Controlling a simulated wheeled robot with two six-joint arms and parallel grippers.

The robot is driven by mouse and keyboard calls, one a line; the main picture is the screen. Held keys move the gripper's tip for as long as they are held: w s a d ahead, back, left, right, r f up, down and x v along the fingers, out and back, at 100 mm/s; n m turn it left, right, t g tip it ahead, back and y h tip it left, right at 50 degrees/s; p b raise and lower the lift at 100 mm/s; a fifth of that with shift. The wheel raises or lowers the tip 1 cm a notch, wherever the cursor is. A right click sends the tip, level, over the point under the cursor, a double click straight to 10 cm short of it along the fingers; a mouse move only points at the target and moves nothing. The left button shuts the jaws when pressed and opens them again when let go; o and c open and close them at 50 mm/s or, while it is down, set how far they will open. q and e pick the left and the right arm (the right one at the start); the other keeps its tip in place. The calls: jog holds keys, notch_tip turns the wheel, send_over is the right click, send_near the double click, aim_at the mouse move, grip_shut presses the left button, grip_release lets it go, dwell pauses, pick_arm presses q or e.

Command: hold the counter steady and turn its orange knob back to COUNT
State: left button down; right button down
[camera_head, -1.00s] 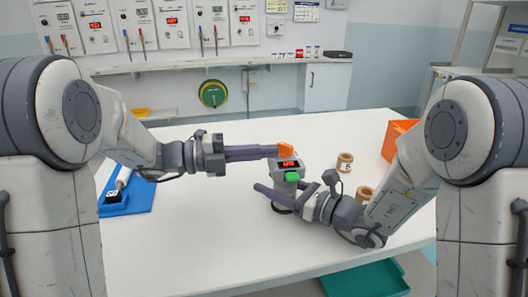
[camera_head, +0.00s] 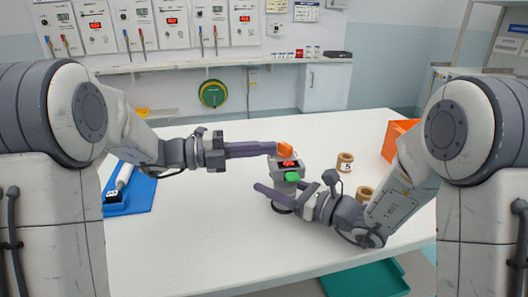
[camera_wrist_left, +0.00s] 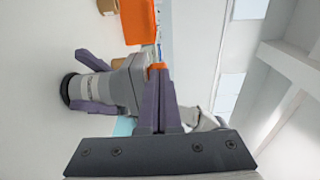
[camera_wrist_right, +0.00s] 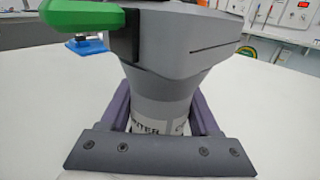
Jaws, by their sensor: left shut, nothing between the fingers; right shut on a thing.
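The counter (camera_head: 288,166) stands upright on the white table, a grey head with a red-lit display and a green part (camera_head: 293,177) at its front. Its orange knob (camera_head: 285,149) is on top; its marking is unreadable. My left gripper (camera_head: 275,149) is shut and empty, its tips at the knob's left side, seemingly touching. In the left wrist view the orange knob (camera_wrist_left: 157,66) shows just beyond the shut fingertips (camera_wrist_left: 157,78). My right gripper (camera_head: 282,195) is shut around the counter's lower body. The right wrist view shows its fingers either side of the labelled base (camera_wrist_right: 160,125).
Two wooden spools (camera_head: 345,162) (camera_head: 365,193) stand right of the counter. An orange bin (camera_head: 399,138) is at the table's right edge. A blue mat (camera_head: 139,192) lies at the left. A teal tray (camera_head: 365,281) is below the front edge. The table's middle left is clear.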

pick_arm(q)
jog(key=w+g, duration=0.1)
jog(key=w+d+m, duration=0.1)
jog(key=w, duration=0.1)
jog(key=shift+w+d+g, duration=0.2)
jog(key=shift+w+g, duration=0.05)
jog(key=shift+g, duration=0.15)
dwell(1.5)
